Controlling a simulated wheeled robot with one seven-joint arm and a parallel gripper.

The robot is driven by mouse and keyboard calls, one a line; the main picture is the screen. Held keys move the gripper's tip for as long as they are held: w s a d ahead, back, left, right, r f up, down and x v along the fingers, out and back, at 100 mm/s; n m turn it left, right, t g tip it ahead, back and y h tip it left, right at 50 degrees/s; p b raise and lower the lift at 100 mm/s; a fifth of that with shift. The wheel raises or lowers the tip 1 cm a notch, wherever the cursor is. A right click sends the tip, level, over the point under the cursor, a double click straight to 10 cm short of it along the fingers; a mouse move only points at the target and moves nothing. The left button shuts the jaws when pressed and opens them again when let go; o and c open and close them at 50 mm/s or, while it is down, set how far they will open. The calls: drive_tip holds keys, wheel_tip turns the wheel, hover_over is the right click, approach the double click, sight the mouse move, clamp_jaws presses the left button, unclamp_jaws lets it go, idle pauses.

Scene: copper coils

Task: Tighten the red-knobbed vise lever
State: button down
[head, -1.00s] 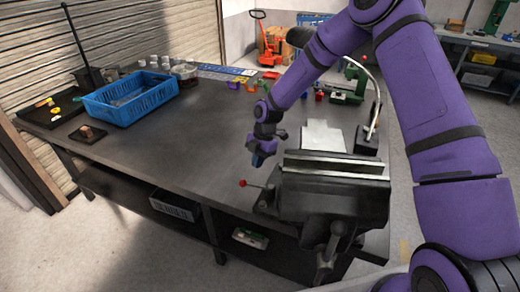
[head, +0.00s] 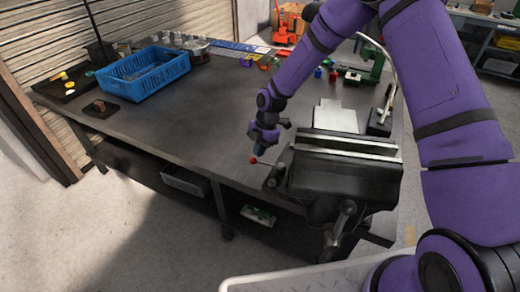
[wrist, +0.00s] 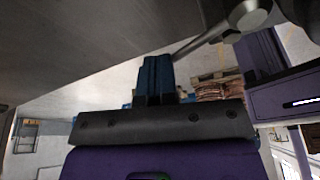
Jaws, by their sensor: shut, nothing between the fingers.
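The dark vise (head: 345,175) is mounted at the near right corner of the workbench. Its thin lever sticks out to the left and ends in a small red knob (head: 253,160). My gripper (head: 257,149) points down right at the knob, its blue fingertips just above or beside it; contact cannot be told. In the wrist view the blue fingers (wrist: 157,75) are shut together with nothing between them. The metal lever rod (wrist: 200,44) runs from behind the fingers toward a round vise part (wrist: 248,15); the knob is hidden there.
The workbench top (head: 190,120) is clear left of the vise. A blue crate (head: 145,78) and dark trays stand at the far left. A grey plate (head: 335,117) lies behind the vise, a lamp base (head: 380,122) at the right. A light tray-like surface (head: 290,283) shows at the bottom.

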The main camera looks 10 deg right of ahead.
drive_tip(key=shift+s+a+n, duration=0.25)
drive_tip(key=shift+s+n, duration=0.2)
drive_tip(key=shift+n, duration=0.25)
drive_tip(key=shift+s+a+n+g+h, duration=0.35)
drive_tip(key=shift+s+n, duration=0.35)
drive_tip(key=shift+n, duration=0.4)
drive_tip(key=s+n+h, duration=0.1)
drive_tip(key=s+n, duration=0.1)
drive_tip(key=n, duration=0.1)
drive_tip(key=s+n+h, duration=0.1)
drive_tip(key=s+n, duration=0.1)
drive_tip(key=n, duration=0.1)
drive_tip(key=s+d+n+h, duration=0.1)
drive_tip(key=s+n, duration=0.2)
drive_tip(key=n, duration=0.1)
drive_tip(key=shift+s+d, duration=0.25)
drive_tip(key=shift+s, duration=0.25)
drive_tip(key=d+v, duration=0.1)
drive_tip(key=v, duration=0.9)
drive_tip(key=shift+w+a+r, duration=0.35)
drive_tip(key=shift+a+r, duration=0.05)
drive_tip(key=shift+a, duration=0.1)
